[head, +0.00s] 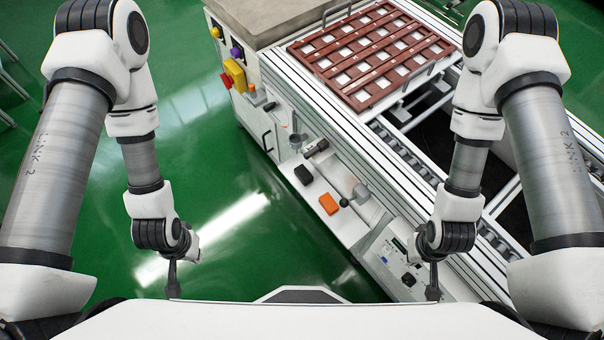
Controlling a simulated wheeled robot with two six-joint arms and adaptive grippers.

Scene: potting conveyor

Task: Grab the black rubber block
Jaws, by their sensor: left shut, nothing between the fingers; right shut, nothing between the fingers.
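The black rubber block (303,175) lies on the white side shelf of the conveyor, near the shelf's outer edge. It is small and dark, and nothing covers it. My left gripper (173,291) hangs over the green floor, left of the shelf and well apart from the block. It is shut and empty. My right gripper (432,295) is in front of the white control box, to the right of and nearer than the block. It is shut and empty.
An orange block (328,204), a dark cylindrical tool (316,148) and a grey-handled item (358,194) share the shelf (322,187). A white control box (405,262) stands at its near end. A red-brown tray (372,50) sits on the conveyor. Green floor is free at left.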

